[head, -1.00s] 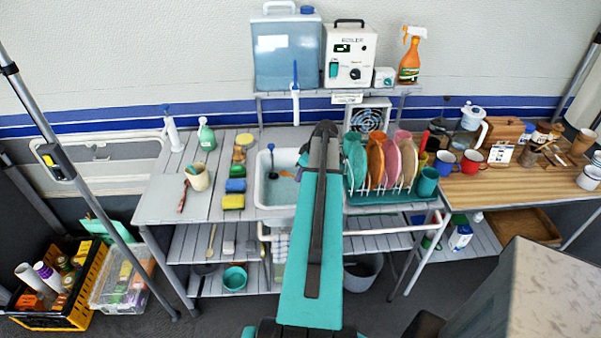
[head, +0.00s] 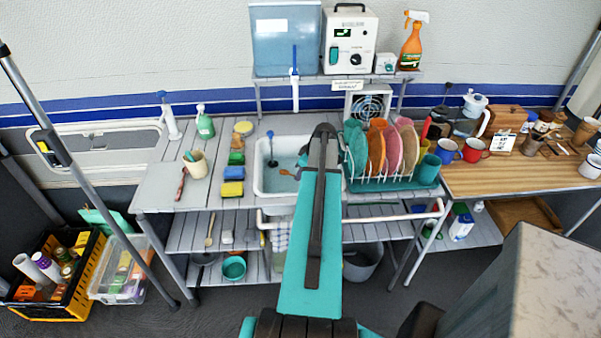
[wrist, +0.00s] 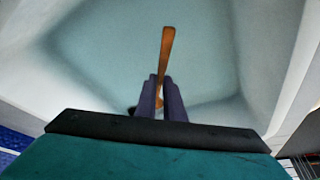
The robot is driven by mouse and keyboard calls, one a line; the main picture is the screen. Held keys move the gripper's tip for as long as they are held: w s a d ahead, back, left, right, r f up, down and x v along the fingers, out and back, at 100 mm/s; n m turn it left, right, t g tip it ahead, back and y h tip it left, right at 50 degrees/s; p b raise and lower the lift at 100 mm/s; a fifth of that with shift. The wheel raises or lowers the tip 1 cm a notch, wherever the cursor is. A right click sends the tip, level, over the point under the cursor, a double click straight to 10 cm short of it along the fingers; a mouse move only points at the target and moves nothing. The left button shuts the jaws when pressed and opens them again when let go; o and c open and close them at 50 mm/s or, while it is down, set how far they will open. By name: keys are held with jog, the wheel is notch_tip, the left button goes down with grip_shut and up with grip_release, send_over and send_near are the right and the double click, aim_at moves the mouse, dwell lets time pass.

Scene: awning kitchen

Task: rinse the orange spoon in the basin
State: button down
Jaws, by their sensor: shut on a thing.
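My gripper (wrist: 163,88) is shut on the orange spoon (wrist: 166,45) in the wrist view. The white basin (head: 260,172) is set in the grey slatted counter, with pale blue-green water or floor showing inside. In the head view a small orange-brown part of the spoon (head: 286,172) shows inside the basin, left of my arm. My gripper is hidden behind my arm there. I cannot tell whether the spoon touches the water.
Sponges (head: 232,189) lie to the left, and a dish rack (head: 385,182) with plates stands close on the right. A cup (head: 197,165) is farther left.

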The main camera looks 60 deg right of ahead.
jog(key=shift+f, duration=0.5)
